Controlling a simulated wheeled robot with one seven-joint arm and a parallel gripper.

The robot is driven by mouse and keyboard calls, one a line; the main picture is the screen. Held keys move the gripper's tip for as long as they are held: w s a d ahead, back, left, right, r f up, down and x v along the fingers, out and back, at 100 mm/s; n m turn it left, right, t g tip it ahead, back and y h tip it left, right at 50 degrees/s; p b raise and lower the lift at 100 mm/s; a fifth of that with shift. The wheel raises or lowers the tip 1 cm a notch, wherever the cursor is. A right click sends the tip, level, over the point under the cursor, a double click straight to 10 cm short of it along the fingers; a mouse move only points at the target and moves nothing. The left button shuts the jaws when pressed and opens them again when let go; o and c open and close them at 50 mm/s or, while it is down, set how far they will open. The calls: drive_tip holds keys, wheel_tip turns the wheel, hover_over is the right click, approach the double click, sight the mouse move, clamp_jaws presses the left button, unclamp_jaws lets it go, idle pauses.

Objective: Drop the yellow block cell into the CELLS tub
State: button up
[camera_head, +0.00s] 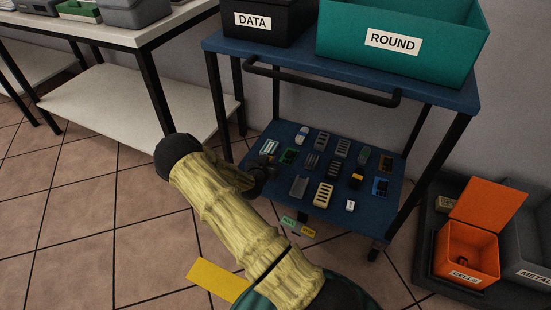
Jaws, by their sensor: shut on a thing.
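My gripper (260,181) is at the left edge of the cart's blue lower shelf (290,205), far to the left of the tub. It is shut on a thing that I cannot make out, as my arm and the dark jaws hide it. A small black and orange-yellow block (357,181) lies on the right half of the shelf, apart from my gripper. I cannot tell whether it is the yellow block cell.
Several small parts lie spread over the lower shelf. The cart's top holds a black DATA bin (268,22) and a teal ROUND bin (400,55); its handle (322,84) juts forward. A grey METAL bin (530,245) adjoins the tub. Tiled floor (150,240) lies open in front.

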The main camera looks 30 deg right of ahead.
drive_tip(key=s+a+r+n+t+y+p, duration=0.2)
drive_tip(key=a+r+n+y+p, duration=0.2)
drive_tip(key=a, duration=0.4)
drive_tip(key=s+a+r+n+t+y+p, duration=0.1)
drive_tip(key=s+a+r+n+y+p, duration=0.1)
drive_tip(key=a+r+n+y+p, duration=0.2)
drive_tip(key=a+r+y+p, duration=0.1)
drive_tip(key=a+r+p, duration=0.2)
drive_tip(key=a, duration=0.1)
drive_tip(key=shift+a+n+t, duration=0.3)
drive_tip(key=shift+t, duration=0.1)
drive_tip(key=shift+w+a, duration=0.15)
